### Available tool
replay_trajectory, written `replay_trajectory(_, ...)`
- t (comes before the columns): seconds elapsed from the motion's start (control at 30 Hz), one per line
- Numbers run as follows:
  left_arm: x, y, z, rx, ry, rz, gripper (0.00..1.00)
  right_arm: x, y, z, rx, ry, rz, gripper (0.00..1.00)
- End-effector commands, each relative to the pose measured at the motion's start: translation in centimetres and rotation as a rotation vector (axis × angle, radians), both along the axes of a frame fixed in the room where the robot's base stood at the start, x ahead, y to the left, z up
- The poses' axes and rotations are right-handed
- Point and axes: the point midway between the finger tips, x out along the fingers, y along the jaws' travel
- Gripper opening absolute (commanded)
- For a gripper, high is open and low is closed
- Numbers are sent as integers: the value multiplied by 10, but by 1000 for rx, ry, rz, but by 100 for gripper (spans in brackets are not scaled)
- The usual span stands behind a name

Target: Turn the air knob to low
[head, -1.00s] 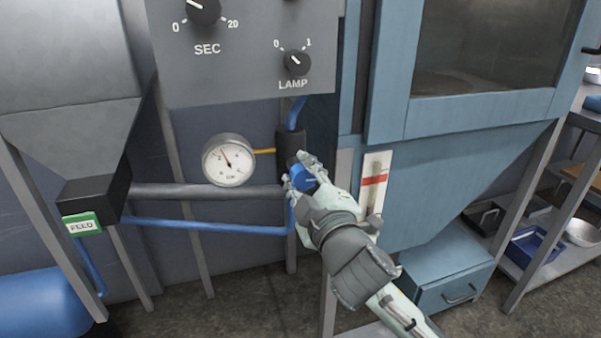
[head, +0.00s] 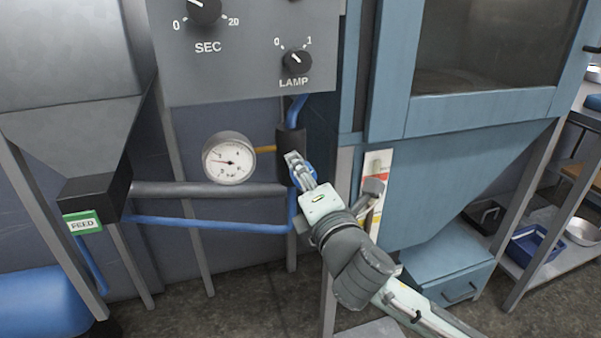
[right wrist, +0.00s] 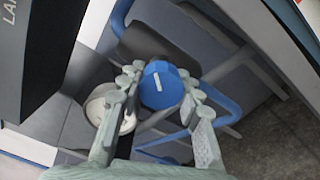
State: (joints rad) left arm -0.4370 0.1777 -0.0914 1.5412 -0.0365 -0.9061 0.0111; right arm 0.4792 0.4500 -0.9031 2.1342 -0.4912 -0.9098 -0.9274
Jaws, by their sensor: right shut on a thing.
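The blue air knob (right wrist: 160,86) sits on a dark regulator body (head: 289,142) below the control panel. In the right wrist view it is round with a white pointer line, between my two fingers. My right gripper (head: 300,168) is shut on the knob, and it also shows in the right wrist view (right wrist: 160,90). In the head view the gripper hides most of the knob. The round white gauge (head: 229,158) left of the regulator has its needle pointing left. My left gripper is not in view.
The grey panel (head: 245,90) with the SEC and LAMP knobs hangs just above. A grey pipe (head: 205,189) and a blue pipe (head: 215,225) run left of the regulator. The blue cabinet (head: 440,180) stands close on the right. A green FEED label (head: 82,224) is at left.

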Motion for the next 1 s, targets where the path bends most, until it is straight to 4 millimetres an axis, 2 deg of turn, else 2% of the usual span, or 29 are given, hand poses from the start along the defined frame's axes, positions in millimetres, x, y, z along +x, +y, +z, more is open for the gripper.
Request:
replay_trajectory(0.6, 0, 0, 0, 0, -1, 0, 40, 1, -1, -1, -523, -172, 0, 5)
replay_trajectory(1.0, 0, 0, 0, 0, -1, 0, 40, 0, -2, -2, -697, -226, 0, 5)
